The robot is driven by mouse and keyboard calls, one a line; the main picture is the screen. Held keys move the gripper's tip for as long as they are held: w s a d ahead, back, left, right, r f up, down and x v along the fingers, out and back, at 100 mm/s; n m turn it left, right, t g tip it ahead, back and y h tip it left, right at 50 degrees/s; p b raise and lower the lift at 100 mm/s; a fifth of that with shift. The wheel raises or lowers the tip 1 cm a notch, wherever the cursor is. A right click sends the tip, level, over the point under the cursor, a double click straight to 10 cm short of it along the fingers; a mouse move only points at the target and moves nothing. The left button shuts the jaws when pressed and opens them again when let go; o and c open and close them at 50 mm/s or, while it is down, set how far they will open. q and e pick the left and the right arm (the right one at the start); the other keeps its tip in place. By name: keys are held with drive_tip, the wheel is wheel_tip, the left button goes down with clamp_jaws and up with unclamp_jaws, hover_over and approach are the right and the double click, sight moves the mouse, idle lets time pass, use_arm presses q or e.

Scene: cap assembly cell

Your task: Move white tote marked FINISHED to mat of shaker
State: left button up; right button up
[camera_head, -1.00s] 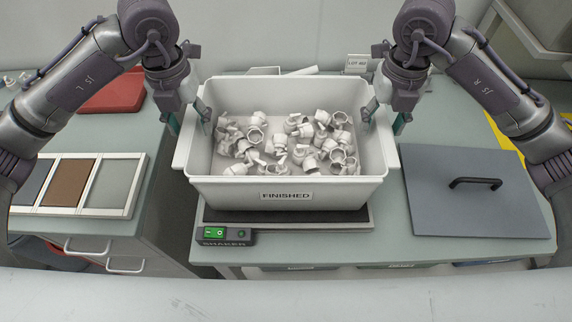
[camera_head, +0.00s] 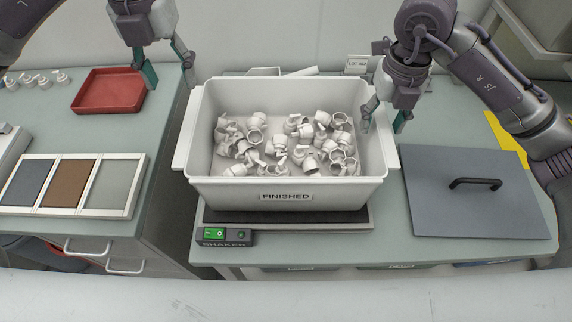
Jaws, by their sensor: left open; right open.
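The white tote marked FINISHED (camera_head: 330,193) stands upright on the dark mat of the shaker (camera_head: 290,218), full of loose white caps (camera_head: 290,140). The shaker's control box (camera_head: 226,237) with a green switch sticks out at its front left. My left gripper (camera_head: 170,80) is open and empty, up and left of the tote, apart from it. My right gripper (camera_head: 384,120) is open at the tote's right rim, one finger in front of the inner side and one outside. Whether it touches the rim I cannot tell.
A grey lid with a black handle (camera_head: 440,205) lies on the table to the right. On the left bench are a red tray (camera_head: 100,98), several white caps (camera_head: 45,78) and a panel of three coloured plates (camera_head: 70,186). A LOT sign (camera_head: 356,64) stands behind the tote.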

wheel_tip(320, 180, up, 11)
drive_tip(key=shift+r, duration=0.15)
idle(0.6)
